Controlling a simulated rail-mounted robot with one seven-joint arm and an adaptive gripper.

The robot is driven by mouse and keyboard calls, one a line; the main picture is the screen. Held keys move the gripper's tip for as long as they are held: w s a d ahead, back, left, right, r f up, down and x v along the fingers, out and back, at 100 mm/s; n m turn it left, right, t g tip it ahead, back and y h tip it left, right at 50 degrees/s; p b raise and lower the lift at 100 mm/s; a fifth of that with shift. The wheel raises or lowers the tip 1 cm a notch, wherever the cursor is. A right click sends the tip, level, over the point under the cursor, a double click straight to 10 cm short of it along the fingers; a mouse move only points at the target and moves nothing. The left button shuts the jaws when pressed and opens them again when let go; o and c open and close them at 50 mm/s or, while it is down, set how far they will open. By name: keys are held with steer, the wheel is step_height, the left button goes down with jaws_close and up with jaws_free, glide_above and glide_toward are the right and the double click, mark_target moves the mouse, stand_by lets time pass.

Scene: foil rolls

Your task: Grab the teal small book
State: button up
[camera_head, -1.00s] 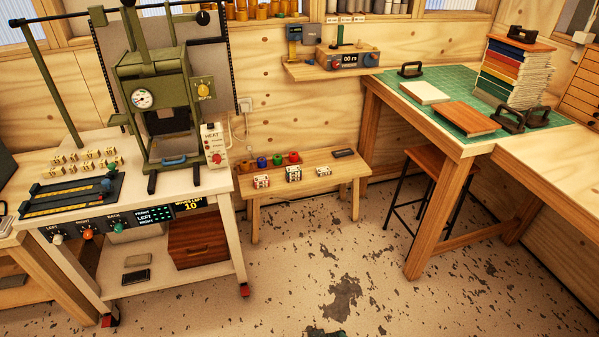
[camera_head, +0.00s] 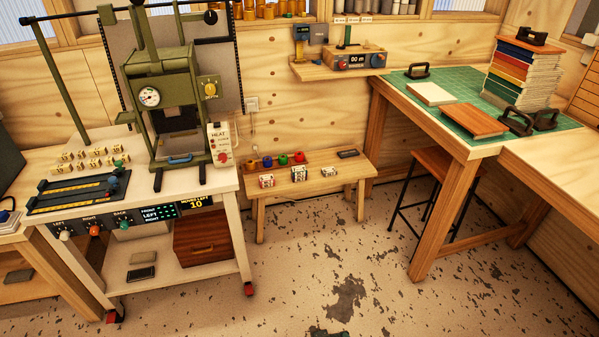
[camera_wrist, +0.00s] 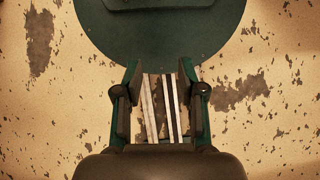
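Several books in different colours stand in a tall stack (camera_head: 518,75) on the green mat at the upper right of the head view. Their spines show blue, red, yellow and darker greenish bands. I cannot tell for sure which one is the teal small book. My gripper (camera_wrist: 160,100) shows in the wrist view with its two dark fingers apart and no book between them. Pale strips show between the fingers; I cannot tell what they are. The gripper points down over bare floor, away from the books.
The green mat (camera_head: 468,88) also bears a brown board (camera_head: 474,120), a pale block (camera_head: 431,94) and dark clamp-like weights (camera_head: 516,121). A stool (camera_head: 440,165) stands under that table. A low bench (camera_head: 315,178) and a green press (camera_head: 165,95) on a cart stand left. The floor between is clear.

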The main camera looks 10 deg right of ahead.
steer(key=o, duration=1.2)
steer(key=shift+c, duration=0.2)
